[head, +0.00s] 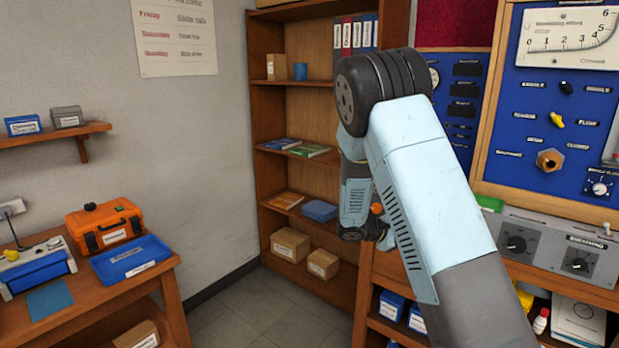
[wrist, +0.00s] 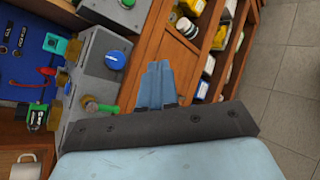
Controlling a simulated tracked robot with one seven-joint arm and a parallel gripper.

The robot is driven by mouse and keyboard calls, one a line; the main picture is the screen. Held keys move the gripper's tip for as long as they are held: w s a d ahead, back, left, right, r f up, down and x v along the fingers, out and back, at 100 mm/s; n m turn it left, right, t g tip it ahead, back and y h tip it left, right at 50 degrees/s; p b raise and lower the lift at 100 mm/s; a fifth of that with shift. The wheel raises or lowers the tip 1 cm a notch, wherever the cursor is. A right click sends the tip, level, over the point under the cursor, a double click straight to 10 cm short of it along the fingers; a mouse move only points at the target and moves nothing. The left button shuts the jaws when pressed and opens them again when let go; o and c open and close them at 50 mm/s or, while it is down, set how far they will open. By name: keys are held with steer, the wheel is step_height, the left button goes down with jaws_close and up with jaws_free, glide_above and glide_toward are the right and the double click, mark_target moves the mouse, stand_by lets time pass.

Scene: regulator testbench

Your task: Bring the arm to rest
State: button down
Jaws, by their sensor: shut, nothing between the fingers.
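My arm (head: 425,185) rises from the bottom right of the head view, bends at a dark round joint, and a further link hangs down behind it. The gripper itself cannot be made out in the head view. In the wrist view my gripper (wrist: 157,68) shows as two pale blue fingers lying together, with nothing between them. The fingers appear over the wooden edge of the bench, beside a grey box with a blue knob (wrist: 115,60). I cannot tell how far above the bench they are.
A blue instrument panel (head: 545,110) and grey control boxes (head: 545,245) stand at the right. A wooden bookcase (head: 268,150) is behind the arm. A side table with an orange case (head: 105,228) is at the left. A white mug (wrist: 25,165) stands at the lower left. Tiled floor (wrist: 290,80) is clear.

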steer(key=s+a+r+m+t+y, duration=0.1)
steer(key=s+r+m+y, duration=0.3)
steer(key=s+r, duration=0.4)
steer(key=s+a+r+m+y, duration=0.3)
steer(key=s+r, duration=0.4)
steer(key=s, duration=0.9)
steer(key=s+a+r+m+t+y, duration=0.1)
steer(key=s+a+r+m+y, duration=0.1)
steer(key=s+r+m+y, duration=0.3)
steer(key=s+r+m, duration=0.1)
steer(key=s+r, duration=0.2)
steer(key=s, duration=0.4)
steer(key=shift+r+t+y, duration=0.3)
steer(key=shift+y, duration=0.1)
